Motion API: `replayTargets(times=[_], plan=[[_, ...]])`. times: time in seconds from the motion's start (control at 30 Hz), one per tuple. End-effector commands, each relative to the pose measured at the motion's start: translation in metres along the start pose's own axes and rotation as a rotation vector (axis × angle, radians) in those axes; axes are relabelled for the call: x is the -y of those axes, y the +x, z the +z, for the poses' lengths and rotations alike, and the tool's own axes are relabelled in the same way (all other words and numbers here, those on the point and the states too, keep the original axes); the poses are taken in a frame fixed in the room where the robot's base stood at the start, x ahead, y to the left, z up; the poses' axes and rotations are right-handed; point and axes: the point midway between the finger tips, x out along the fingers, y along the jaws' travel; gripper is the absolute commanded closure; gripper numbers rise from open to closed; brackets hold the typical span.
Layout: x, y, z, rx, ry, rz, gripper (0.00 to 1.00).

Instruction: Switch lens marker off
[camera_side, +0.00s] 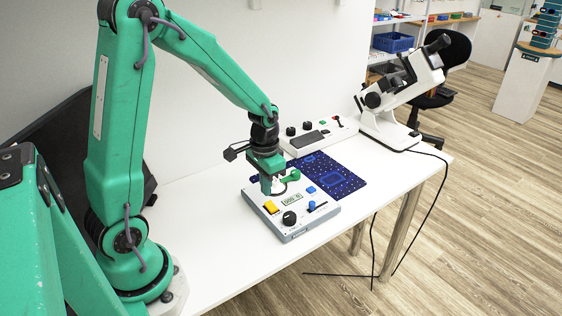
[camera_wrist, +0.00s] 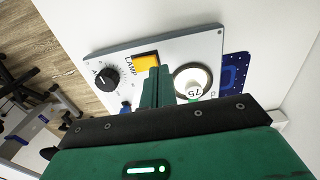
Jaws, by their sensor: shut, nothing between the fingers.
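A white instrument (camera_side: 400,92) with a black eyepiece, which looks like the lens marker, stands at the back right of the table. A grey control box (camera_side: 288,231) lies in front of it. The box carries a yellow switch (camera_side: 270,208), marked LAMP in the wrist view (camera_wrist: 146,58), and a black knob (camera_side: 290,218). It also has a small display (camera_side: 291,199) and blue controls (camera_side: 311,190). My gripper (camera_side: 267,190) is shut and empty, pointing down over the box. In the wrist view its fingers (camera_wrist: 158,72) are close beside the yellow switch; I cannot tell if they touch.
A second white panel (camera_side: 318,138) with knobs lies behind, against the wall. A dark blue patterned mat (camera_side: 345,183) lies beside the box. A round ring (camera_wrist: 206,88) sits right of my fingers in the wrist view. A black cable (camera_side: 424,205) hangs off the table's right edge.

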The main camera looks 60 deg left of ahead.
Motion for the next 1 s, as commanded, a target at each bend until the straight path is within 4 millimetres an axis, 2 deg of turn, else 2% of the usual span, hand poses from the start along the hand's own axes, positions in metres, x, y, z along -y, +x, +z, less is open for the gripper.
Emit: replayTargets(times=[1.0], plan=[[0.0000, 0.0056, 0.0000, 0.001, 0.000, 0.000, 1.00]])
